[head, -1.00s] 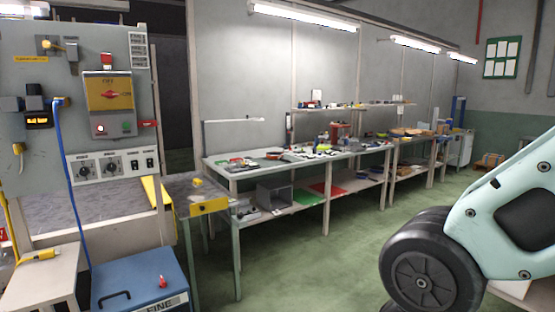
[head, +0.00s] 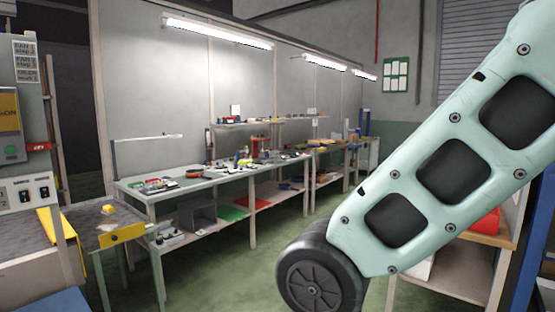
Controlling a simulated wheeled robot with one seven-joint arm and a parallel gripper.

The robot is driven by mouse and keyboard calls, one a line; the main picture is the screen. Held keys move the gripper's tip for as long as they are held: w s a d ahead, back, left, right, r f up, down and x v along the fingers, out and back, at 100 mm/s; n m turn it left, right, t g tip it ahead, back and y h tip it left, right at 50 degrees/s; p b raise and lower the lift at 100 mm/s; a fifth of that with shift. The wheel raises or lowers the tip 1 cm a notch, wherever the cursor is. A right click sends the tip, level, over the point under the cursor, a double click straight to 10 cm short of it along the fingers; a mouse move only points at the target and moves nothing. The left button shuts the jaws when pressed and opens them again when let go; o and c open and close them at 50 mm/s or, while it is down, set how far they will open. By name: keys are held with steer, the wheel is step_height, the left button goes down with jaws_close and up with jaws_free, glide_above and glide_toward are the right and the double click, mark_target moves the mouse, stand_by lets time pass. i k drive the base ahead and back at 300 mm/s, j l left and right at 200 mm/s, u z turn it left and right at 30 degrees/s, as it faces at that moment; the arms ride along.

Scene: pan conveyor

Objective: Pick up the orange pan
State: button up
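I cannot make out the orange pan for certain. A small orange-red round item (head: 193,173) lies on the long workbench (head: 140,190), too small to identify. A red-orange object (head: 487,222) shows at the right, partly hidden behind my arm, so its shape is unclear. My gripper is out of the picture; only a pale green arm link and its dark round joint show, covering much of the right side.
The workbench along the wall holds many small parts, with grey, green and red bins on its lower shelf. A control panel (head: 22,150) and a conveyor end with a yellow plate (head: 121,234) stand at the left. Green floor (head: 225,280) is open in between.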

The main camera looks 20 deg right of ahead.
mark_target(192, 172)
steer(key=i+l+z, duration=0.2)
steer(key=i, duration=0.25)
steer(key=i+z, duration=0.35)
steer(key=i, duration=2.25)
steer(key=i+u, duration=0.2)
steer(key=i, duration=0.3)
steer(key=i+l+u, duration=0.2)
steer(key=i, duration=0.25)
steer(key=i+l+u, duration=0.25)
steer(key=i, duration=0.25)
steer(key=i+l+u, duration=0.3)
steer(key=i+u, duration=0.15)
steer(key=i+l+u, duration=0.65)
steer(key=l+u, duration=0.2)
steer(key=i+l+u, duration=0.1)
steer(key=l, duration=0.15)
steer(key=i+l, duration=0.1)
steer(key=l, duration=0.15)
steer(key=u, duration=0.05)
